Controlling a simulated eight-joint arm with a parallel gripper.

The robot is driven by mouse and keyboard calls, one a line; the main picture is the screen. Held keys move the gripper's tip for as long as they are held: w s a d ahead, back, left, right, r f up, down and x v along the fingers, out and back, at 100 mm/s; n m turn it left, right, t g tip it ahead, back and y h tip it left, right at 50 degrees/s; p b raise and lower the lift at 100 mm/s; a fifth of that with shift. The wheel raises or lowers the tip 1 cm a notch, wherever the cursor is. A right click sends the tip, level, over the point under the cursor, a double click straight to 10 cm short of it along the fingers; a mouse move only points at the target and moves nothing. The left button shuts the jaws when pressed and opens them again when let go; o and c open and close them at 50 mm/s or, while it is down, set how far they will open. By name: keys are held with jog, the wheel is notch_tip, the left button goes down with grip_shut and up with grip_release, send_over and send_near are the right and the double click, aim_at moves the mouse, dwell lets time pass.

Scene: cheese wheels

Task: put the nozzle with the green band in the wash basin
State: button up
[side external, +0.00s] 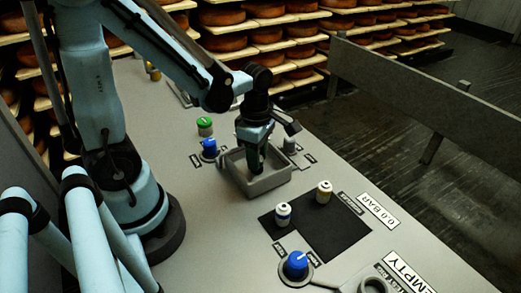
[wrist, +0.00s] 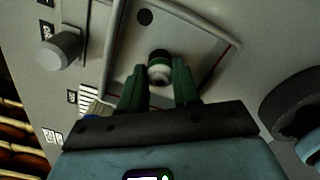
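The wash basin (side external: 279,180) is a shallow grey open box on the bench; part of its floor and walls shows in the wrist view (wrist: 200,25). My gripper (side external: 256,165) points down into it. In the wrist view, the green fingers (wrist: 160,80) stand on either side of a small nozzle with a green and white band and a dark end (wrist: 159,68). The fingers appear to touch it on both sides. It is inside the basin's outline; whether it touches the floor cannot be told. In the side view my fingers and the basin wall hide it.
Two other pale nozzles, one with a bluish band (side external: 283,214) and one with a yellowish band (side external: 324,191), stand on a black mat (side external: 335,232). A green knob (side external: 205,125) and a blue knob (side external: 209,148) are left of the basin. Another blue knob (side external: 297,263) is in front.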

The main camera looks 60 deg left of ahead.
aim_at(261, 174)
jog(key=o, duration=0.4)
jog(key=shift+r, duration=0.1)
jog(key=d+r+m+t, duration=0.1)
jog(key=r+m+t, duration=0.2)
jog(key=m, duration=0.9)
jog(key=w+d+r+m+t, duration=0.1)
jog(key=d+r+m+t, duration=0.1)
jog(key=r+m+t, duration=0.2)
notch_tip(261, 174, up, 4)
jog(key=m, duration=0.8)
jog(key=shift+m, duration=0.4)
jog(key=shift+f, duration=0.1)
